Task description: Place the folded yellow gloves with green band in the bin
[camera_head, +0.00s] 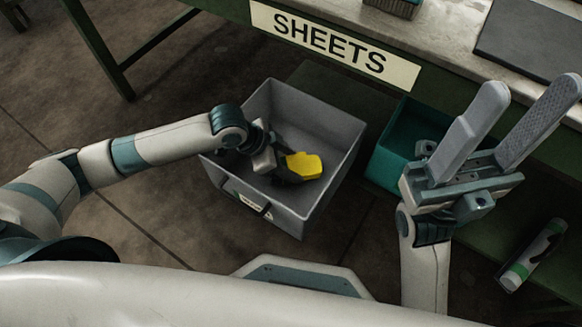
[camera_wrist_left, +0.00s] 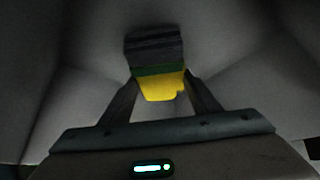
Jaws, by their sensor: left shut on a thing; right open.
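The folded yellow gloves (camera_head: 303,166) are inside the grey bin (camera_head: 335,143) in the head view, at its middle. In the left wrist view the gloves (camera_wrist_left: 160,84) show a yellow part, a green band and a dark grey part. My left gripper (camera_head: 285,166) reaches down into the bin and is shut on the gloves. Its fingers (camera_wrist_left: 160,95) sit on both sides of them in the left wrist view. Whether the gloves touch the bin floor I cannot tell. My right gripper (camera_head: 522,115) is open and empty, raised at the right with its fingers pointing up.
A teal bin (camera_head: 388,160) stands right of the grey bin, partly behind my right gripper. A bench with a SHEETS sign (camera_head: 335,45) runs along the back. A white and green cylindrical item (camera_head: 533,255) lies at the lower right. The floor at left is clear.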

